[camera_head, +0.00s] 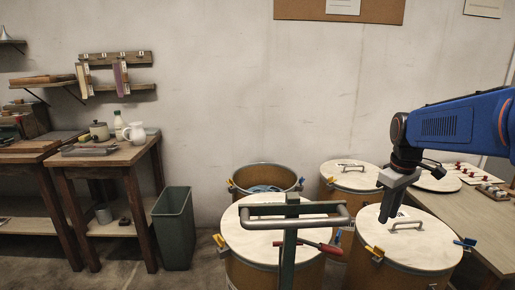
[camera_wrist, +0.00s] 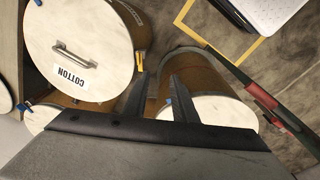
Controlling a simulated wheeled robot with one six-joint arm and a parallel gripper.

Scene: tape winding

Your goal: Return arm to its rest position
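My blue arm reaches in from the right in the head view. My gripper (camera_head: 388,207) hangs down from it, above the lidded drums. In the wrist view my gripper (camera_wrist: 160,85) shows two dark fingers standing apart with a gap between them and nothing held. Below it are a drum with a white lid marked COTTON (camera_wrist: 88,45) and another white-lidded drum (camera_wrist: 215,110), partly hidden by my gripper.
Drums with pale lids (camera_head: 265,235) stand at centre, and one open drum (camera_head: 265,178) holds something blue. A metal handle frame (camera_head: 290,217) with a red-handled tool is in front. A table (camera_head: 470,215) is at right, a bin (camera_head: 174,230) and wooden bench (camera_head: 100,160) at left.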

